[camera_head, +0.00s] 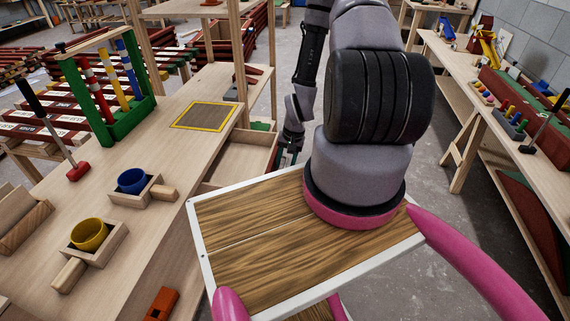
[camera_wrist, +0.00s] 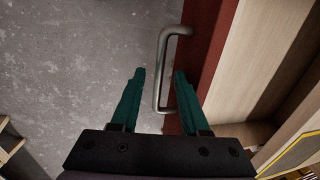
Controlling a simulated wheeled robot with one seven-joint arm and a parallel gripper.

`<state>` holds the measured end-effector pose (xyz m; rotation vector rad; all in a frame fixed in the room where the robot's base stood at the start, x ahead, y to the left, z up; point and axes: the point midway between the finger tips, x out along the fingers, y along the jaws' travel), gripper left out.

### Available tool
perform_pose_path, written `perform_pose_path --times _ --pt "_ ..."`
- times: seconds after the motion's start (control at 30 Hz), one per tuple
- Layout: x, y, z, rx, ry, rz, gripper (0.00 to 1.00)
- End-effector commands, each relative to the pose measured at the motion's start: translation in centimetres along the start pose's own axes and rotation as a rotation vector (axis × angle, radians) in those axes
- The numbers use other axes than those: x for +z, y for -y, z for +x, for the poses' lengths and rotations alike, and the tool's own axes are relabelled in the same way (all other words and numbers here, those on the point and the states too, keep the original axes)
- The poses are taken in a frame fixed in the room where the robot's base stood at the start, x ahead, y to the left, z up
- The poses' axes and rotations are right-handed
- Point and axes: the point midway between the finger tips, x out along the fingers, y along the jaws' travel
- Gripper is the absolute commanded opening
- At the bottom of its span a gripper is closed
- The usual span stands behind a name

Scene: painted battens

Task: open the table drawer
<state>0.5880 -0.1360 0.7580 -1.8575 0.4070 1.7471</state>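The table drawer (camera_head: 243,152) stands pulled out from the wooden table (camera_head: 150,215), with its pale inside showing. In the wrist view its red front (camera_wrist: 205,62) runs down right of centre, with the open inside (camera_wrist: 262,85) to the right. A grey metal bar handle (camera_wrist: 161,75) is fixed to the front. My gripper (camera_wrist: 160,75) has its two green fingers apart, one on each side of the handle bar in the picture. I see gaps between fingers and bar. I cannot tell how deep the bar sits between them. In the head view my arm mostly hides the gripper.
The table holds a blue cup (camera_head: 132,181), a yellow cup (camera_head: 89,235), a green rack (camera_head: 108,100) and a yellow-edged panel (camera_head: 204,116). A second bench (camera_head: 465,85) stands at the right. Grey floor (camera_wrist: 80,70) lies clear left of the handle in the wrist view.

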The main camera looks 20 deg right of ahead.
Motion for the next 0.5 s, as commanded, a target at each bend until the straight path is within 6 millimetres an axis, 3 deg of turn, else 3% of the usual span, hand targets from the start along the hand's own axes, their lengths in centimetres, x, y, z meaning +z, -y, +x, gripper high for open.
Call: perform_pose_path --times 0.27,0.5 --pt "0.0 0.0 -0.1 0.0 0.001 0.0 0.45" --pt "-0.1 0.0 -3.2 0.0 -0.002 0.0 0.45"
